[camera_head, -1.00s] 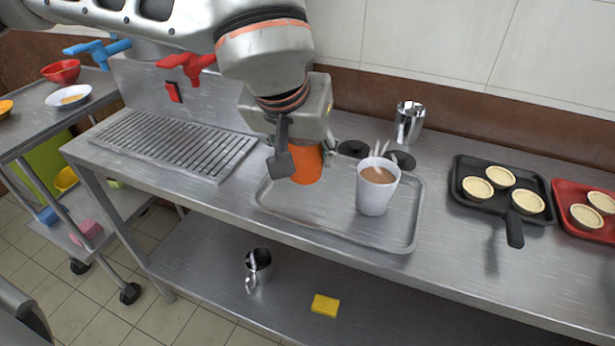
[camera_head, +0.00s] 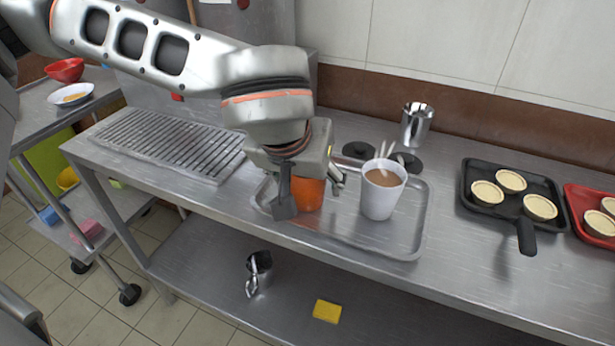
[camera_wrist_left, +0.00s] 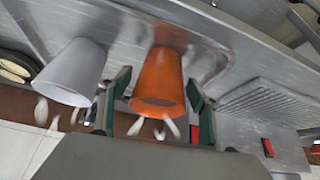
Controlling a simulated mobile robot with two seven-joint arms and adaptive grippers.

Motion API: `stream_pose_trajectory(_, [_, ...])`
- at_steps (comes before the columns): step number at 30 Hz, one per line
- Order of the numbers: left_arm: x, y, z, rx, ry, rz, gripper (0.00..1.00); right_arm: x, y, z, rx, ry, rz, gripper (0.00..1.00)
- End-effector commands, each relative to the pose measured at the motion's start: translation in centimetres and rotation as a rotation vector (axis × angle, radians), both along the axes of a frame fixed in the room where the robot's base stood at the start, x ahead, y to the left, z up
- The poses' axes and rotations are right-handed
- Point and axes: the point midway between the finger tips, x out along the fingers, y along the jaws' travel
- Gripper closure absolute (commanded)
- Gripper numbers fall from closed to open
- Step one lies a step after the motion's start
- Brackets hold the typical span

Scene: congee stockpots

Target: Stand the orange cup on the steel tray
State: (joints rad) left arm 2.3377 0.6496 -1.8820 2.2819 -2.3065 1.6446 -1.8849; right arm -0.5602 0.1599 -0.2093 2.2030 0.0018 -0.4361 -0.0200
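The orange cup (camera_head: 309,194) stands upright on the steel tray (camera_head: 397,251), in the tray's left part, partly covered by my left gripper (camera_head: 310,198) in the head view. The left wrist view shows the orange cup (camera_wrist_left: 160,80) between the two fingers, its base against the tray surface and pale wisps at its mouth. My left gripper (camera_wrist_left: 160,100) is open around it, with a narrow gap on each side. My right gripper is not in view.
A white cup (camera_head: 381,194) of brown drink stands on the tray just right of the orange one. A steel jug (camera_head: 416,125) stands behind. A black pan (camera_head: 527,233) with tarts is to the right. A drain grate (camera_head: 170,145) lies left.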

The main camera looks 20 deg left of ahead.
Motion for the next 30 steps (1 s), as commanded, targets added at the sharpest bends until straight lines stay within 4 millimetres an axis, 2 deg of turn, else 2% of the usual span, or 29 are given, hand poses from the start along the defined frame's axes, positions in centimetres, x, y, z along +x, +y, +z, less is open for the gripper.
stream_pose_trajectory(11, [0.0, 0.0, 0.4, 0.000, -0.001, 0.001, 0.37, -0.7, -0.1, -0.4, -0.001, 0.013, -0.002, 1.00])
stream_pose_trajectory(14, [-0.4, 0.0, 1.5, 0.000, -0.006, 0.000, 0.37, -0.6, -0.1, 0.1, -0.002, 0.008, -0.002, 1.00])
stream_pose_trajectory(20, [-2.3, -0.2, 5.2, -0.001, -0.012, 0.000, 0.37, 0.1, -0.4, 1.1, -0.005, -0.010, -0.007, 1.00])
stream_pose_trajectory(24, [-3.8, -0.3, 7.6, -0.001, -0.010, 0.000, 0.37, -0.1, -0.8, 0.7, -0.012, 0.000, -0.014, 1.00])
stream_pose_trajectory(30, [-5.3, -0.4, 10.0, 0.000, -0.006, 0.000, 0.37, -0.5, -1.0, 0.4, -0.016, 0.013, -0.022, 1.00])
